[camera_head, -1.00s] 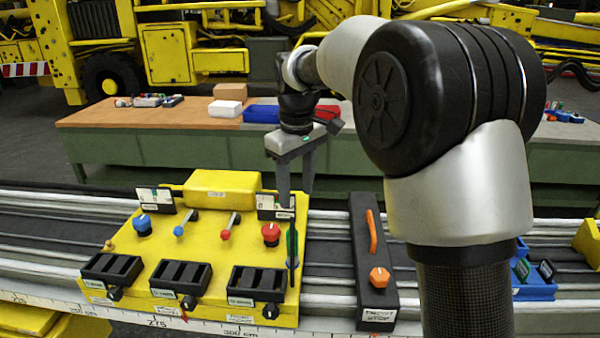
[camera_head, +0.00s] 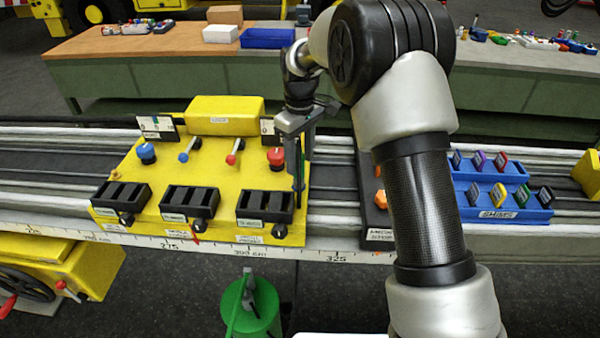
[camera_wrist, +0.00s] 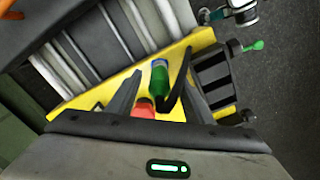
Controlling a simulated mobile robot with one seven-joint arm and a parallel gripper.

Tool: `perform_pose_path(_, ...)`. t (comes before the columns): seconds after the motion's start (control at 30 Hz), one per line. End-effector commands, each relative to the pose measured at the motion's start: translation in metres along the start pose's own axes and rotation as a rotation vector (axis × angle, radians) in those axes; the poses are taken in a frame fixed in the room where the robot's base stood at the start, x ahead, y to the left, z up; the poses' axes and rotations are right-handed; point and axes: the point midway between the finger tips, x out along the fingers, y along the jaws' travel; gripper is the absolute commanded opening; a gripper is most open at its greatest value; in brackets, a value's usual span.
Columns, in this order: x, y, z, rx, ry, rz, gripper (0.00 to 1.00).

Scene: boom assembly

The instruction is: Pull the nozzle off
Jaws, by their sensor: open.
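My gripper (camera_head: 303,168) points down at the right edge of the yellow console (camera_head: 150,187). In the wrist view its open fingers (camera_wrist: 160,92) stand on either side of a green cylinder (camera_wrist: 159,80) with a bluish end. I cannot tell whether this cylinder is the nozzle, or whether a finger touches it. In the head view the gripper hides most of the console's right edge.
The console carries a blue knob (camera_head: 146,152), two small levers and black slotted holders (camera_head: 190,200) along its front. A black box with orange parts (camera_head: 379,215) stands to the right, partly behind my arm. A blue shim tray (camera_head: 500,195) is further right. A green watering can (camera_head: 250,305) is below.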

Motion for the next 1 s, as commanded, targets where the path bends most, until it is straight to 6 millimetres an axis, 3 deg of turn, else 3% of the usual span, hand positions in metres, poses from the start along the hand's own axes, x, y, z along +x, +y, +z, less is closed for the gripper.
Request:
perform_pose_path(0.1, 0.023, 0.0, 0.001, 0.0, -0.004, -0.002, 0.47)
perform_pose_path(0.3, 0.048, 0.0, 0.001, 0.0, -0.002, 0.0, 0.47)
perform_pose_path(0.73, 0.058, 0.0, 0.0, 0.0, 0.0, 0.001, 0.47)
perform_pose_path(1.0, 0.057, 0.0, 0.0, 0.0, 0.0, 0.0, 0.03)
